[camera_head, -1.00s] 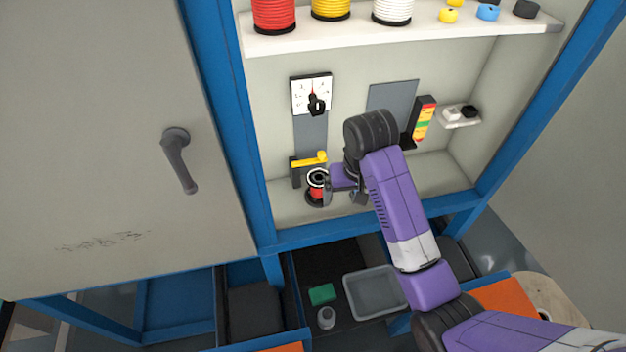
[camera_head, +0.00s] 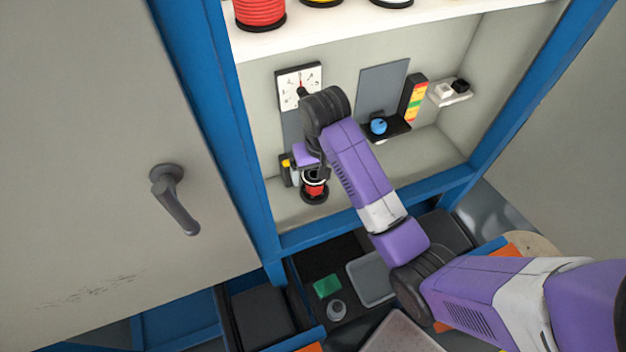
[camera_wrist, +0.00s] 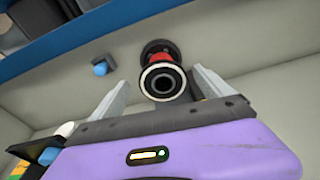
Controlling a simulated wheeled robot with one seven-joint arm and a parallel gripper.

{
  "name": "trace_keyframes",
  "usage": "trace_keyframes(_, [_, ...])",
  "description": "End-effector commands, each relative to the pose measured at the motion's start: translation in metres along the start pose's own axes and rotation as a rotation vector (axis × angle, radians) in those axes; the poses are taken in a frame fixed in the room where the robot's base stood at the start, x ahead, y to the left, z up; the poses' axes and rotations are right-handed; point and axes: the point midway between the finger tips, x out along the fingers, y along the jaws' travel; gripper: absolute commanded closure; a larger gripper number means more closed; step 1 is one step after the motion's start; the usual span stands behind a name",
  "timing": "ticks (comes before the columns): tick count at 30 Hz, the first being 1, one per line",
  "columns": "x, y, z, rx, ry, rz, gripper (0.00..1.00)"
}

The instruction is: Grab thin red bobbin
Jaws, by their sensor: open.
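The thin red bobbin (camera_head: 314,189) stands on the floor of the cabinet recess, at the lower left, with dark flanges and a pale ring on top. In the wrist view its red winding (camera_wrist: 159,60) shows behind the white ring and dark centre hole. My gripper (camera_wrist: 160,76) is open, with one finger on each side of the bobbin's ring end. The bobbin appears between the fingers, but I cannot tell whether they touch it. In the head view my gripper (camera_head: 312,163) is just above the bobbin and its fingertips are hard to make out.
A larger red spool (camera_head: 260,12) stands on the white shelf (camera_head: 330,32) above. A dial gauge (camera_head: 298,86) is on the back wall. A blue knob (camera_head: 378,126) sits right of my arm. A blue frame beam (camera_head: 350,218) runs along the recess front.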

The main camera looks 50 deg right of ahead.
Motion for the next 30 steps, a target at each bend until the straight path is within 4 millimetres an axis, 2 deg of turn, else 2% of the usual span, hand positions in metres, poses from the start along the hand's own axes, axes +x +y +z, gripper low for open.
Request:
trace_keyframes(9, [0.041,-0.004,-0.003,0.000,-0.003,0.001,0.10])
trace_keyframes(18, [0.046,-0.004,-0.003,0.000,-0.001,0.000,0.10])
trace_keyframes(20, [0.046,-0.004,-0.003,0.000,-0.001,0.000,0.19])
trace_keyframes(28, [0.046,-0.004,-0.004,0.000,0.000,0.000,0.72])
trace_keyframes(30, [0.045,-0.004,-0.004,0.000,0.000,0.000,0.76])
